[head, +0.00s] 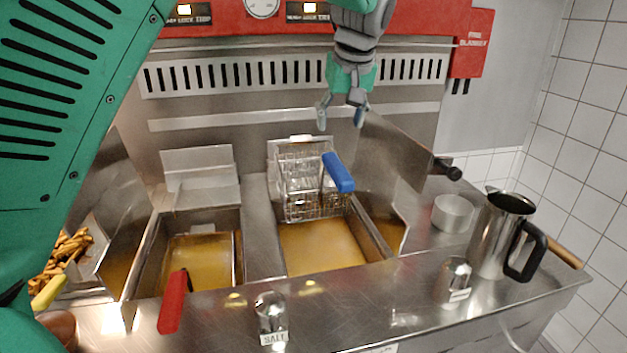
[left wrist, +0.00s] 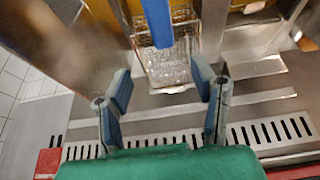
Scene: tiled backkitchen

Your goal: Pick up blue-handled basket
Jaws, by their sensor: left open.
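The blue-handled basket (head: 310,187) is a wire fryer basket at the back of the right-hand oil vat in the head view. Its blue handle (head: 338,172) sticks out toward the front right. In the left wrist view the basket (left wrist: 170,68) and its blue handle (left wrist: 158,22) lie beyond the fingertips. My left gripper (head: 341,118) points down above the basket, apart from it. Its fingers are spread and empty, and they also show in the left wrist view (left wrist: 162,82). My right gripper does not show.
A steel pitcher (head: 492,240), a bowl (head: 453,213) and shakers, one labelled salt (head: 270,315), stand on the counter. A red handle (head: 173,302) rises by the left vat (head: 205,260). Fries (head: 62,258) lie far left. A slotted metal back panel stands behind.

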